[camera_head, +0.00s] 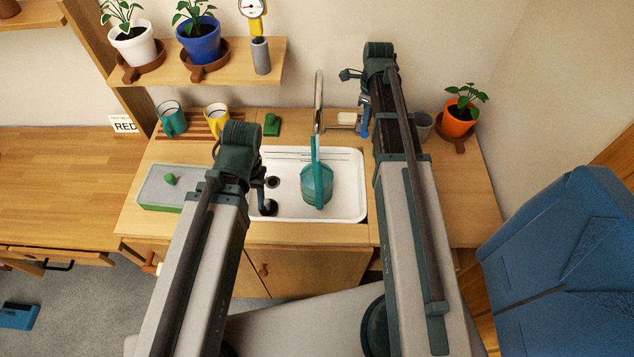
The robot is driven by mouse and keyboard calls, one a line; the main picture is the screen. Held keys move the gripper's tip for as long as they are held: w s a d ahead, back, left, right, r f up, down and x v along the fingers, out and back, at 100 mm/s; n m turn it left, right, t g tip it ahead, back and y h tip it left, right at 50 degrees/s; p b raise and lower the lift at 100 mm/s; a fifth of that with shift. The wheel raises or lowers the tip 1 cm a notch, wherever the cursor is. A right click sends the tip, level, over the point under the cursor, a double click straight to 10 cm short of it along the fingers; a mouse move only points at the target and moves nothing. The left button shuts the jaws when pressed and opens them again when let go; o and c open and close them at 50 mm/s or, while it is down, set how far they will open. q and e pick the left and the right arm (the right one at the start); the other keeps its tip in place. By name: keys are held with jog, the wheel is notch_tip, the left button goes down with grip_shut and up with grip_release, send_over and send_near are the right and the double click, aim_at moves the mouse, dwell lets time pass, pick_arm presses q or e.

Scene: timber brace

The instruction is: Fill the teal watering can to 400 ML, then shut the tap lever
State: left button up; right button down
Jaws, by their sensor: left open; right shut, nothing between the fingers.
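The teal watering can (327,188) stands in the white sink (351,206). A narrow teal part of it rises toward the metal tap (319,95) behind it. I cannot make out a water stream, the water level or any marks. My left gripper (267,200) is open over the left part of the sink, left of the can and apart from it. My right gripper (350,75) is shut and empty, right of the tap's top. A small blue part (364,104) shows beside my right arm; I cannot tell whether it is the tap lever.
A teal mug (171,119) and a yellow mug (216,117) stand on a slatted rack behind my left arm. A green block (272,124) lies behind the sink. A grey tray (160,190) is at left. An orange plant pot (458,118) and a grey cup (423,126) stand at right.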

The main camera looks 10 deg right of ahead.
jog(key=shift+f+b, duration=1.15)
jog(key=shift+f, duration=0.05)
dwell(3.6)
jog(key=shift+f+b, duration=0.45)
notch_tip(320, 180, up, 7)
jog(key=p, duration=0.7)
jog(key=shift+r, duration=0.15)
